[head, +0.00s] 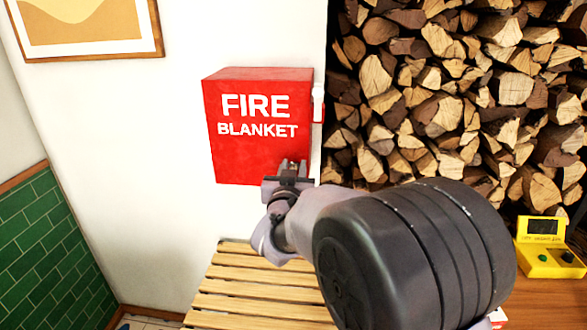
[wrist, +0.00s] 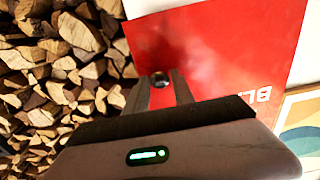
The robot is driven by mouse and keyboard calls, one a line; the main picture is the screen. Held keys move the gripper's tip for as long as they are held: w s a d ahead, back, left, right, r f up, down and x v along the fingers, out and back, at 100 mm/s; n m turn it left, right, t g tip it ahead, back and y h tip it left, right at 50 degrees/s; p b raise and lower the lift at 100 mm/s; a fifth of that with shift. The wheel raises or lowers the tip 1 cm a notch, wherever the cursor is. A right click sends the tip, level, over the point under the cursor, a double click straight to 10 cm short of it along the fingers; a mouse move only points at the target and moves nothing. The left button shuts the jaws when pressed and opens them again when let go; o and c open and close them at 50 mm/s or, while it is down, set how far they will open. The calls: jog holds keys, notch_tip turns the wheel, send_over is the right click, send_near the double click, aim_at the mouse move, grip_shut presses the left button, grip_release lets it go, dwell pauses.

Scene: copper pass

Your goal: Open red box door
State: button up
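The red box (head: 258,155), marked "FIRE BLANKET", hangs on the white wall, and its door looks shut. Its red face also fills much of the wrist view (wrist: 215,45), upside down. My gripper (head: 293,166) is in front of the box's lower right corner. In the wrist view my gripper (wrist: 161,82) has its two fingers apart, pointing at the lower corner of the face. A small dark round knob (wrist: 160,79) shows between the fingertips. I cannot tell whether the fingers touch it. The knob is hidden in the head view.
A small white and red fitting (head: 318,104) is at the box's right side. Stacked firewood (head: 440,110) fills the right. A slatted wooden bench (head: 250,285) stands below the box. A yellow device (head: 545,258) sits at the far right. A framed picture (head: 85,50) hangs upper left.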

grip_shut()
dwell(1.1)
